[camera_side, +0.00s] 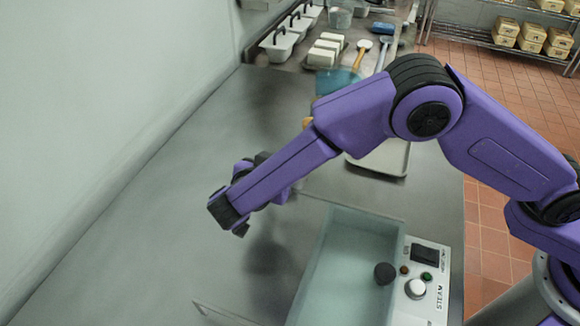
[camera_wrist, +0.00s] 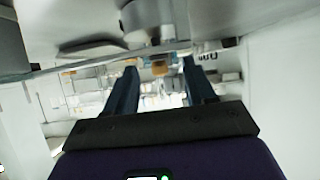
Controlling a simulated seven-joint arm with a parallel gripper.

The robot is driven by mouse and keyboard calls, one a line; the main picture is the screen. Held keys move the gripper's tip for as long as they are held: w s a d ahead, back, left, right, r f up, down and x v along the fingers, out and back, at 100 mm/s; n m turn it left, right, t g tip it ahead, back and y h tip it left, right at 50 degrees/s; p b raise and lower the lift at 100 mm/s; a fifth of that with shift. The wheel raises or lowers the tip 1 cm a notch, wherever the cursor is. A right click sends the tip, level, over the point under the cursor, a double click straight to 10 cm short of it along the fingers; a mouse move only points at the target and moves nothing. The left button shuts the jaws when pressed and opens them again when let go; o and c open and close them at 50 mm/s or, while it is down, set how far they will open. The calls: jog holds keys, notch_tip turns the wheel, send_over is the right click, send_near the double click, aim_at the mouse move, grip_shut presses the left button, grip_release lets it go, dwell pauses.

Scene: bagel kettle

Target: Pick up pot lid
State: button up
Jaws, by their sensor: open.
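No pot lid can be clearly made out in either view. In the side view a kettle-like unit (camera_side: 345,255) with a pale basin stands at the lower middle, and a dark round knob (camera_side: 385,273) shows at its right side. I cannot tell whether the knob belongs to a lid. Thin pale edges show around the basin. In the wrist view my gripper (camera_wrist: 160,68) is open, its two dark fingers apart with nothing seen between them. In the side view my wrist is above the counter, left of the basin; its fingers are hard to make out.
The steel counter (camera_side: 150,235) is clear at the left, along the wall. A control panel (camera_side: 422,283) sits right of the basin. A pale tray (camera_side: 384,158) lies behind it, partly under my arm. White containers (camera_side: 280,44) and pale blocks (camera_side: 323,52) stand at the back.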

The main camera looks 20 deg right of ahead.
jog(key=shift+x, duration=3)
jog(key=shift+d+r, duration=0.15)
grip_shut()
